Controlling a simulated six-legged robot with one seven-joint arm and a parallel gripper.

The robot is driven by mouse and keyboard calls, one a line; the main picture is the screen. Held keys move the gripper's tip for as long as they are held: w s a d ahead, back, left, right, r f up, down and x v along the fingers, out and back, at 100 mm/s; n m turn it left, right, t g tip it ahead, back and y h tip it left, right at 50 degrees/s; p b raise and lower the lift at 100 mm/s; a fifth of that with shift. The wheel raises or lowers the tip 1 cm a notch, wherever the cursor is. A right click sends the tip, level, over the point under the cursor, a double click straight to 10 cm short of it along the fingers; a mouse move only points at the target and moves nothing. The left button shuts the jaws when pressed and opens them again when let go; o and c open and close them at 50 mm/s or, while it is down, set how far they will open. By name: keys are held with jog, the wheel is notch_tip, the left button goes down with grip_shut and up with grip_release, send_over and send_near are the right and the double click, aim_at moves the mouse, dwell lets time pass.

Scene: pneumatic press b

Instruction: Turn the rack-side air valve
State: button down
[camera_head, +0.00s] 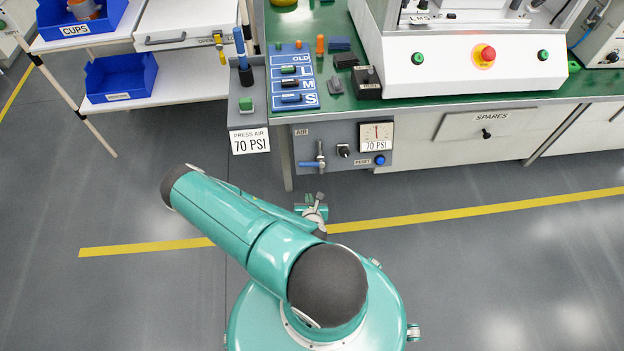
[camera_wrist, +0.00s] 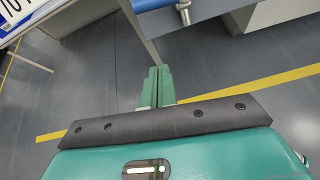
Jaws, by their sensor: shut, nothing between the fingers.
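The air valve (camera_head: 320,154) is on the grey AIR panel at the bench's left front, on the side toward the rack. It has an upright metal body and a blue lever (camera_head: 310,164) lying level to the left. In the wrist view the blue lever (camera_wrist: 158,4) shows at the top edge, with a metal stem (camera_wrist: 183,13) beside it. My gripper (camera_wrist: 159,72) has its green fingers together, empty, pointing toward the bench. The fingers are below the lever in that picture and apart from it.
The AIR panel also carries a black knob (camera_head: 343,151), a gauge (camera_head: 377,134) and a blue RESET button (camera_head: 380,160). A bench leg (camera_head: 286,165) stands left of it. A white rack (camera_head: 190,85) with blue bins is further left. The floor before the panel is clear.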

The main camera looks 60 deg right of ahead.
aim_at(311, 164)
jog(key=w+d+f, duration=0.1)
jog(key=w+d, duration=0.6)
jog(key=d, duration=0.2)
jog(key=shift+d+f, duration=0.2)
jog(key=shift+f, duration=0.1)
